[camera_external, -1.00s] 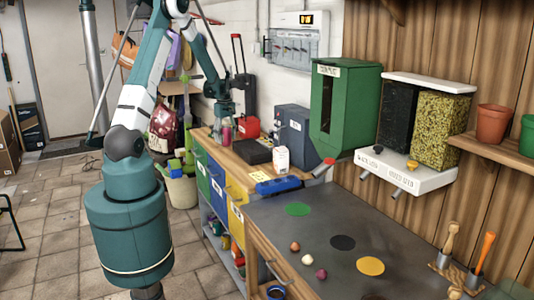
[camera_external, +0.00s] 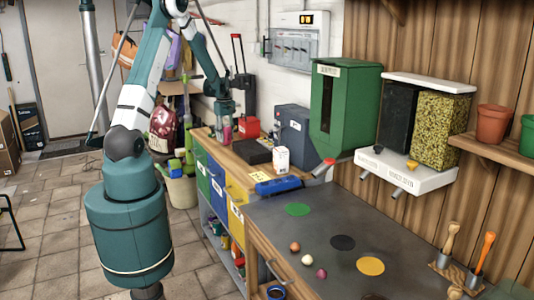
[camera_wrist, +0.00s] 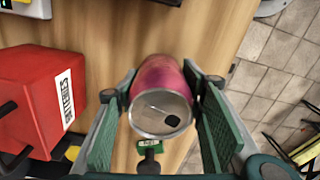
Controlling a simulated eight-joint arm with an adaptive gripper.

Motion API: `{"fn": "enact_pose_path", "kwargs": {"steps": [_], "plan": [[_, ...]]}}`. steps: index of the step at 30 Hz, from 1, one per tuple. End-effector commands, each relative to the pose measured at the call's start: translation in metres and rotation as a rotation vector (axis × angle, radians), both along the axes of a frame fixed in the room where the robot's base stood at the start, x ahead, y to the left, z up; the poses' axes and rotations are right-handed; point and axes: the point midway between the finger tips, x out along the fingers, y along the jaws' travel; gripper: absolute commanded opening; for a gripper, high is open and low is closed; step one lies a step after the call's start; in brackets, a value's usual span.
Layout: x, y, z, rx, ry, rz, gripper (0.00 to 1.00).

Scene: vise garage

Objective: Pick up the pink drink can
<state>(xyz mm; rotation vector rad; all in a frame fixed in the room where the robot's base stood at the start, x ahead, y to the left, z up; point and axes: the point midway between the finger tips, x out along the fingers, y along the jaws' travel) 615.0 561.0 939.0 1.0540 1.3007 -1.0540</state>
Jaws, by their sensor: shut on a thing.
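The pink drink can (camera_wrist: 158,78) stands between the two green finger pads of my gripper (camera_wrist: 158,110) in the wrist view, its silver top facing the camera. My gripper is shut on the can, one pad on each side. In the external view the pink can (camera_external: 227,132) is small, under the end of my arm at the far end of the wooden workbench. My gripper there is small and partly merges with the wrist. I cannot tell whether the can's base touches the bench.
A red box (camera_wrist: 38,95) with a white label stands left of the can; it also shows in the external view (camera_external: 248,128). A black tray (camera_external: 252,152), white carton (camera_external: 282,160) and blue tool (camera_external: 277,185) lie nearer on the bench. Its edge drops to floor tiles on the right.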

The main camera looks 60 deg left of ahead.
Motion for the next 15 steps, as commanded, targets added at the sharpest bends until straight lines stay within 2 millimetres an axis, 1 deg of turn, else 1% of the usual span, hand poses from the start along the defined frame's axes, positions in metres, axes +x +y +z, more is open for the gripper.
{"fn": "enact_pose_path", "kwargs": {"steps": [5, 15], "plan": [[0.000, 0.000, 0.017, 0.000, 0.000, 0.000, 0.34], [0.000, 0.000, 0.064, 0.000, 0.000, 0.000, 0.34]]}}
